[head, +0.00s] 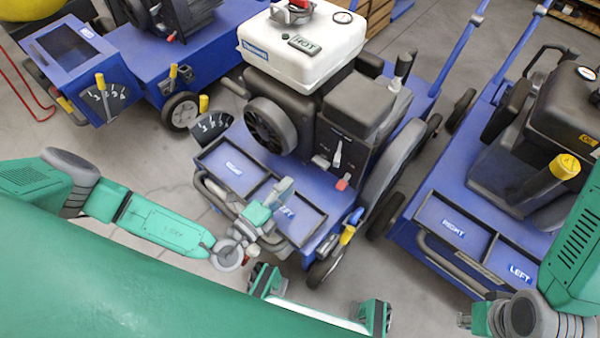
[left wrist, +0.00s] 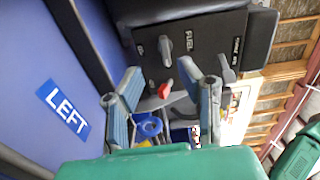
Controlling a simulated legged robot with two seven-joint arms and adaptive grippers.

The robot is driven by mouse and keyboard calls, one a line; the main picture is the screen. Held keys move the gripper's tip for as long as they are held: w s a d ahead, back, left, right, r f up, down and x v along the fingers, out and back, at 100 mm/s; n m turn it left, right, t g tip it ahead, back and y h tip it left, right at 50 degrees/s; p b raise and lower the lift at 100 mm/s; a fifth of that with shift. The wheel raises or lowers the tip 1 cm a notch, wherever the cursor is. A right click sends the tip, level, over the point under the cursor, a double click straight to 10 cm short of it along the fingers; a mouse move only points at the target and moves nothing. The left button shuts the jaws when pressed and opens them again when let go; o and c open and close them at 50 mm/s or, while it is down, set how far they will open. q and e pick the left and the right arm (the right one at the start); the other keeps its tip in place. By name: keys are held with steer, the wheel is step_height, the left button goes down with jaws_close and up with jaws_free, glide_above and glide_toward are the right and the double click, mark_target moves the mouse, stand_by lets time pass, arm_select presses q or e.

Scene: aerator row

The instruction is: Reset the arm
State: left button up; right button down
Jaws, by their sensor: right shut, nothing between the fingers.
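My left arm (head: 160,224) reaches in from the left in the head view. Its gripper (head: 277,205) is over the front tray of the middle blue machine, by the LEFT label. In the left wrist view the two fingers (left wrist: 162,75) stand apart with nothing held between them. The black FUEL panel (left wrist: 192,50) and a red knob (left wrist: 165,90) show beyond the fingers. My right arm (head: 575,245) is at the lower right in the head view, folded near my body. Its gripper (head: 464,320) is small and partly hidden at the bottom edge, apart from the right machine.
The middle machine carries a white tank (head: 302,45) and a tray (head: 235,166) with labels. Another blue machine (head: 130,60) stands at the left, one at the right with a yellow-capped filler (head: 565,166). Grey floor (head: 400,285) is clear between the middle and right machines.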

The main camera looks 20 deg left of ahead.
arm_select(q)
steer(key=shift+v, duration=1.1)
